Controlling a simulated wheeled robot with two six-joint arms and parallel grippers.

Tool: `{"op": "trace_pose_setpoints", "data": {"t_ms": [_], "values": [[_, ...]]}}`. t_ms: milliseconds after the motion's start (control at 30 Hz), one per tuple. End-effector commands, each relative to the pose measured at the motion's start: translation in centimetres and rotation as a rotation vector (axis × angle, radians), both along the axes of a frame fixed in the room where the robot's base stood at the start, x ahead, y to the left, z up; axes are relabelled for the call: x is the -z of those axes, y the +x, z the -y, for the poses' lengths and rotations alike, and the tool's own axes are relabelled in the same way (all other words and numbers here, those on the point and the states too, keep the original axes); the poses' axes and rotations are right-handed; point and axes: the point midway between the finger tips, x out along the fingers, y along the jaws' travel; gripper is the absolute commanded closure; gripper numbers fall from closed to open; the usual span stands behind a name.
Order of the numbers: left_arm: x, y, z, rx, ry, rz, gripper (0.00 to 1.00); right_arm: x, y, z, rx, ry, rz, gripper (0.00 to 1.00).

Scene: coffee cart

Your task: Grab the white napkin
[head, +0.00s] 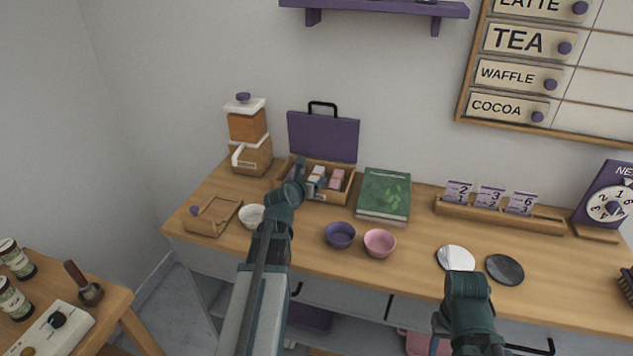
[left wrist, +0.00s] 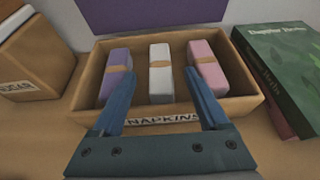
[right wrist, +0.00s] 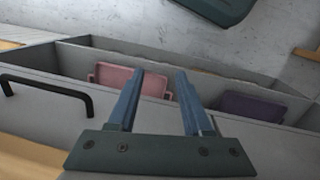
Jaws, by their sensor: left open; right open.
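The white napkin (left wrist: 161,78) is a folded bundle with a tan band. It lies in the wooden napkin box (left wrist: 160,122) between a purple napkin (left wrist: 118,76) and a pink napkin (left wrist: 207,66). In the head view the white napkin (head: 317,173) shows beside the pink one in the box at the back of the counter. My left gripper (left wrist: 160,82) is open, its fingers reaching over the box's front wall, one on each side of the white napkin, and not closed on it. My right gripper (right wrist: 156,75) is open and empty, away from the box.
A green book (head: 384,193) lies right of the box. A sugar dispenser (head: 249,140) stands at its left. Purple (head: 340,235) and pink (head: 380,243) bowls stand in front.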

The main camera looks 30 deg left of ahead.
Motion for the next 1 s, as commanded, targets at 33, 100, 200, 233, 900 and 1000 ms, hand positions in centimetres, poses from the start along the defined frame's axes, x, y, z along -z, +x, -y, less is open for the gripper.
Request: {"op": "trace_pose_setpoints", "data": {"t_ms": [33,100,200,233,900,1000], "values": [[0.0,0.0,0.0,0.000,0.000,0.000,0.22,0.0,0.0,0.0,0.000,0.000,0.000,0.50],[0.1,0.2,0.0,0.000,0.000,0.000,0.22,0.1,0.0,0.0,0.000,0.000,0.000,0.50],[0.5,0.8,-0.2,-0.002,0.001,0.000,0.22,0.5,0.0,0.0,0.000,0.000,0.000,0.50],[0.7,1.1,-0.3,-0.003,0.001,0.000,0.22,0.7,0.0,0.0,0.000,0.000,0.000,0.50],[2.0,3.9,-0.8,-0.013,0.000,0.000,0.49,2.0,0.0,0.0,0.000,0.000,0.000,0.50],[2.0,3.9,-0.8,-0.013,0.000,0.000,0.68,2.0,0.0,0.0,0.000,0.000,0.000,0.50]]}}
